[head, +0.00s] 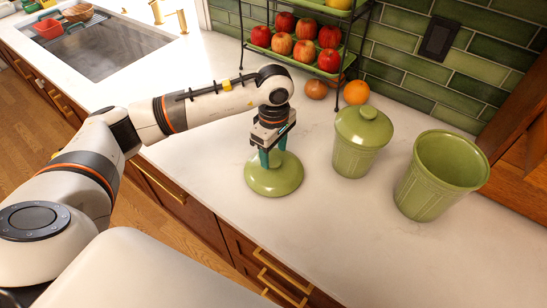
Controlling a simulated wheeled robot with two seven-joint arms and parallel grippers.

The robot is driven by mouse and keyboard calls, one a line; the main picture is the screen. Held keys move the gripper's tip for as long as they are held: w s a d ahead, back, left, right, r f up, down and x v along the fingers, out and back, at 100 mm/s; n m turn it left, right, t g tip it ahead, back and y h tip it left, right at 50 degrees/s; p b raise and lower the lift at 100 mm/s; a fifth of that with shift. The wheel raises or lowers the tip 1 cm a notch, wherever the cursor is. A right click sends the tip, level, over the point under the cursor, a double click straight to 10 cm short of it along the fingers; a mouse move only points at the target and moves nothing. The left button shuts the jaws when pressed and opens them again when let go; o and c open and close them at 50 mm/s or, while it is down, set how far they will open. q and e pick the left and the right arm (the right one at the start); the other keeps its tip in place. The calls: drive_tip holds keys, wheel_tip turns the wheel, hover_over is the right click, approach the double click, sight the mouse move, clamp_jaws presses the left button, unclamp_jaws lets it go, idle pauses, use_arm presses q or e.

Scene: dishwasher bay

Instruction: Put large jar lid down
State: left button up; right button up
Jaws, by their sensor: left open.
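The large jar lid (274,180) is a round green lid lying on the white countertop near its front edge. My left gripper (271,157) points down right above it, with its fingertips at the lid's middle. The gripper is open, and the fingers hide the lid's knob. The large open green jar (440,176) stands without a lid at the right. My right gripper is out of view.
A smaller green jar (361,141) with its lid on stands between the large lid and the open jar. A tiered rack (300,44) of apples, an onion (316,89) and an orange (356,92) are behind. A sink (100,45) is at the far left. The front right counter is clear.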

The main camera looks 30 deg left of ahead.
sight(274, 160)
use_arm(q)
wheel_tip(274, 160, up, 9)
drive_tip(key=b, duration=0.2)
drive_tip(key=shift+r, duration=0.15)
idle(0.4)
